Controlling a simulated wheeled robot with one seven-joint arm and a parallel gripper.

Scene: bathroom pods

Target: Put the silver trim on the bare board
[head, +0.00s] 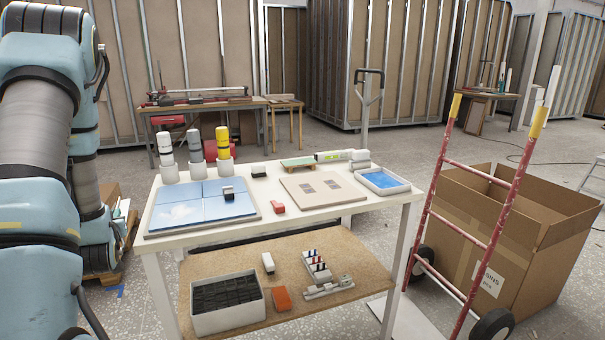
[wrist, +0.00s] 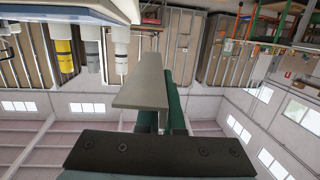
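My gripper (wrist: 166,88) shows in the wrist view with dark green fingers. It appears shut on a flat, light grey bar, the silver trim (wrist: 142,92), which juts out beyond the fingers; part of the grip is hidden behind it. The gripper is outside the head view, where only my arm shows at the left. The bare board (head: 345,188) is a tan panel with two grey-brown patches, lying flat on the white table right of centre. The trim is apart from the board.
The white table (head: 300,212) also holds a blue tiled panel (head: 185,212), a small red block (head: 278,208), several tubes in cups (head: 223,145) and a blue-lined tray (head: 383,181). A red hand truck (head: 490,245) and cardboard box (head: 545,225) stand right.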

